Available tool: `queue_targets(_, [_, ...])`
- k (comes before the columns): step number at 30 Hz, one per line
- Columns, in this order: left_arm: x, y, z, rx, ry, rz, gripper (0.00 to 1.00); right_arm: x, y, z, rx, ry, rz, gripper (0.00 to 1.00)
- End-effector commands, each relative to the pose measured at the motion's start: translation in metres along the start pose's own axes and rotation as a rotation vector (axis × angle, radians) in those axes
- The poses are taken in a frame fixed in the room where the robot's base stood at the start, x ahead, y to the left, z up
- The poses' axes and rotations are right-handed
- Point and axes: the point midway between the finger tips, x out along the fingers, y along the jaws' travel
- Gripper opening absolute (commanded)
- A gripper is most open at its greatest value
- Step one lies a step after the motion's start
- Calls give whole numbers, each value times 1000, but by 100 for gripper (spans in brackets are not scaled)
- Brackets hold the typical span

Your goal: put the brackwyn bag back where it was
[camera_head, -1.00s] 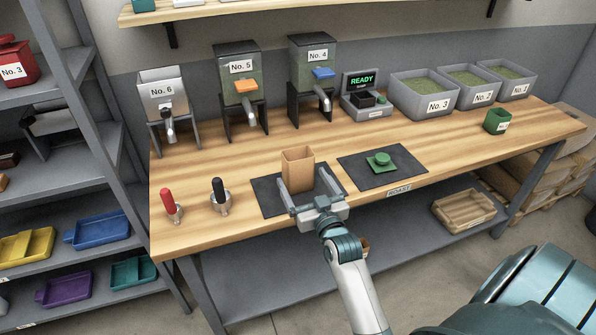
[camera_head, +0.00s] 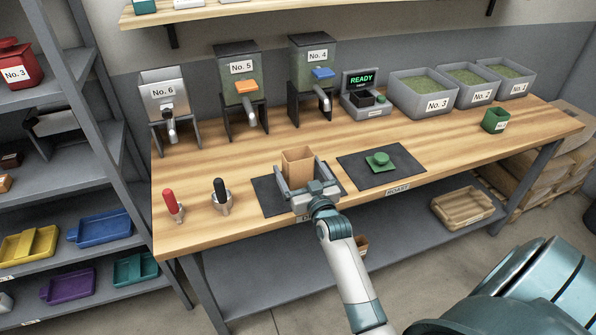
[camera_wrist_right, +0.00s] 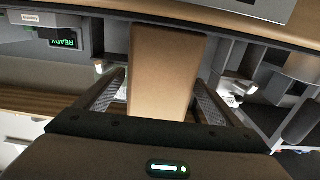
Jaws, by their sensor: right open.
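An open-topped brown bag (camera_head: 297,166) stands upright on the left dark mat (camera_head: 266,197) at the bench's front; no name on it is readable. My right gripper (camera_head: 299,172) is low at the bag, with one finger on each side of it. In the right wrist view the bag (camera_wrist_right: 166,72) fills the space between the fingers of the gripper (camera_wrist_right: 158,92). The jaws are open, with narrow gaps beside the bag. My left gripper is not in view.
Red-handled (camera_head: 171,201) and black-handled (camera_head: 219,192) tools stand left. Dispensers, a scale reading READY (camera_head: 362,80) and grey bins (camera_head: 424,92) line the back. A green cup (camera_head: 495,120) stands right.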

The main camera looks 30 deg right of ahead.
Motion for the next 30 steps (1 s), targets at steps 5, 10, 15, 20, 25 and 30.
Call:
queue_targets(5, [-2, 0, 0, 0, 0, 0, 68, 7, 0, 0, 0, 1, 0, 88])
queue_targets(10, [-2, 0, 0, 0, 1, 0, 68, 7, 0, 0, 0, 0, 0, 88])
queue_targets(15, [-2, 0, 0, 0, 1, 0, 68, 7, 0, 0, 0, 0, 0, 88])
queue_targets(20, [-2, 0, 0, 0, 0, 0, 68, 6, 0, 0, 0, 0, 0, 67])
queue_targets(25, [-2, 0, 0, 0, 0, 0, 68, 7, 0, 0, 0, 1, 1, 42])
queue_targets(30, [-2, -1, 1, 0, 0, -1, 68, 7, 0, 0, 0, 1, 1, 38])
